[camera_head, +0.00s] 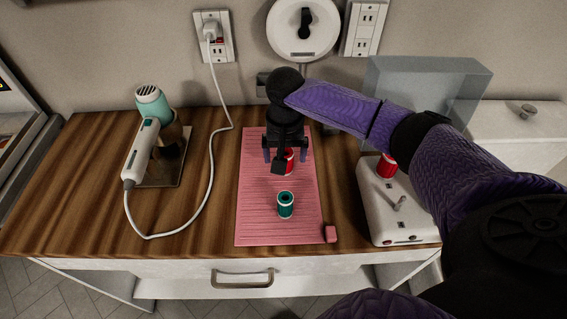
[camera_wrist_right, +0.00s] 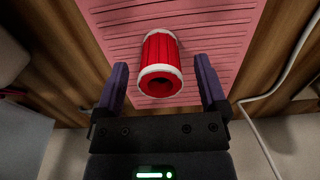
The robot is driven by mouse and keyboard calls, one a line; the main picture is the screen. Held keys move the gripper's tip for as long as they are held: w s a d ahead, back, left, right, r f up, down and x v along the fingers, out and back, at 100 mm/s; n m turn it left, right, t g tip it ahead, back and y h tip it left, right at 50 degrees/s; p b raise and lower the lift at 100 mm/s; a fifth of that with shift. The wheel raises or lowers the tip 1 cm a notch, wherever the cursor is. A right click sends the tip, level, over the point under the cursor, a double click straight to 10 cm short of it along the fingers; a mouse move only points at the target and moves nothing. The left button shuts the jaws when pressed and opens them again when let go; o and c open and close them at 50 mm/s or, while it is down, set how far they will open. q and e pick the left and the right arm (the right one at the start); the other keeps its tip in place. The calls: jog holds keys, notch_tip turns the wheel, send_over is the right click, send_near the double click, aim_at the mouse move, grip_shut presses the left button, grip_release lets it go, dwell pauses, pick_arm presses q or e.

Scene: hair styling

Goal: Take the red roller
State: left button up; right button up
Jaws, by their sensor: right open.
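A red roller (camera_wrist_right: 161,55) with white rims stands on a pink mat (camera_head: 250,220). In the head view this red roller (camera_head: 289,160) is partly hidden by my right gripper (camera_head: 285,155), which is over the mat. In the right wrist view my right gripper (camera_wrist_right: 162,88) is open, with one finger on each side of the roller's near end. My left gripper is not in view.
A green roller (camera_head: 286,205) stands on the mat, in front of the right gripper. A white box (camera_head: 400,220) stands right of the mat. A corded hair dryer (camera_head: 142,150) is at the left.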

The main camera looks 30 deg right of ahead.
jog(key=shift+r, duration=0.1)
jog(key=shift+c, duration=0.2)
grip_shut()
